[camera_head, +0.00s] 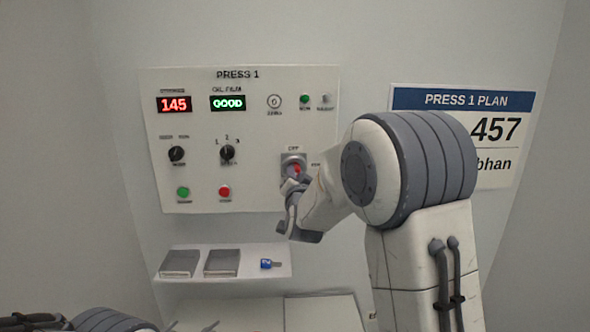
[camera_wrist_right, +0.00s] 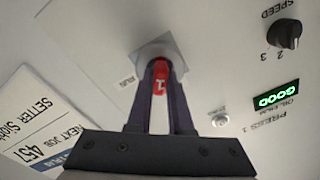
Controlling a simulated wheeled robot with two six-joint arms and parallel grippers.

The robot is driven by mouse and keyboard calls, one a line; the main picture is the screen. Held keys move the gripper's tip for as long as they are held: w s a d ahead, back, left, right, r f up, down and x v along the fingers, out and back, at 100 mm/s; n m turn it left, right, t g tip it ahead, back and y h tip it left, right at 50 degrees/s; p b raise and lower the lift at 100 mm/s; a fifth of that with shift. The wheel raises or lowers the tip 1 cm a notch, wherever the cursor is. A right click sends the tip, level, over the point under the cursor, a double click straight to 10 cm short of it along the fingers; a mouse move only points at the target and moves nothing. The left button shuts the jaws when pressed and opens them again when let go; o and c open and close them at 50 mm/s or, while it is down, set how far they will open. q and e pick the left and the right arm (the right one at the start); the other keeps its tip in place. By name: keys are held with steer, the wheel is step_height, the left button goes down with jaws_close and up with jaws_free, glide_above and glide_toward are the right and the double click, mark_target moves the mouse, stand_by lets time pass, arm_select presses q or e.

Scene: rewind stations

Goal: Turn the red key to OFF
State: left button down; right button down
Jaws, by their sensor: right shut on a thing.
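The red key (camera_head: 296,169) is in a grey square switch plate (camera_head: 287,159) at the lower right of the PRESS 1 panel (camera_head: 250,190), under an "OFF" label. My right gripper (camera_head: 292,184) is at the switch, and its arm covers part of the plate and the label at its right. In the right wrist view the red key (camera_wrist_right: 160,72) lies between the two dark fingers of my right gripper (camera_wrist_right: 160,80), which are shut on it. Which label the key points at cannot be told. A part of my left arm shows at the bottom left; its gripper does not show clearly.
The panel also bears a red "145" display (camera_head: 174,104), a green "GOOD" display (camera_head: 228,103), black knobs (camera_head: 177,154), a green button (camera_head: 183,192) and a red button (camera_head: 224,192). A plan sign (camera_head: 500,100) hangs at right.

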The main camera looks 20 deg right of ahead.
steer(key=shift+f+n, duration=0.15)
steer(key=shift+n, duration=0.95)
steer(key=n+p, duration=0.1)
steer(key=n, duration=0.5)
steer(key=c, duration=0.7)
jaws_free()
steer(key=shift+d, duration=0.1)
steer(key=shift+c, duration=0.2)
